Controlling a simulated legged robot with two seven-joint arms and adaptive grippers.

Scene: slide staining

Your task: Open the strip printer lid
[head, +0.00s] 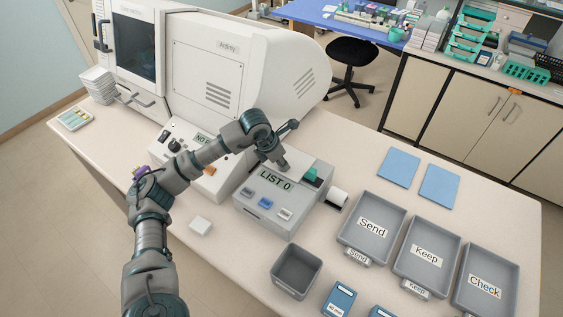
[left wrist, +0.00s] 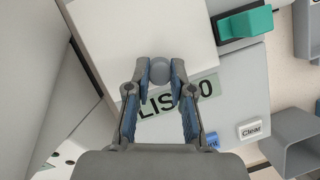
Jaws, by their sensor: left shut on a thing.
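The strip printer (head: 262,218) is a grey box on the bench with a "LIST 0" display and several buttons on its sloped front. Its pale lid (left wrist: 135,32) fills the upper middle of the left wrist view. A round grey knob (left wrist: 160,71) is at the lid's near edge. My left gripper (left wrist: 160,78) is shut on this knob, one finger at each side, and partly covers the display. In the head view the left gripper (head: 281,165) is over the printer top and hides the knob. I cannot tell whether the lid is raised. My right gripper is not in view.
A green block (head: 312,175) and a white paper roll (head: 338,197) are at the printer's right. Send (head: 350,236), Keep (head: 402,262) and Check (head: 460,290) trays stand further right. A grey bin (head: 296,272) is in front. A large white machine (head: 215,70) stands behind.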

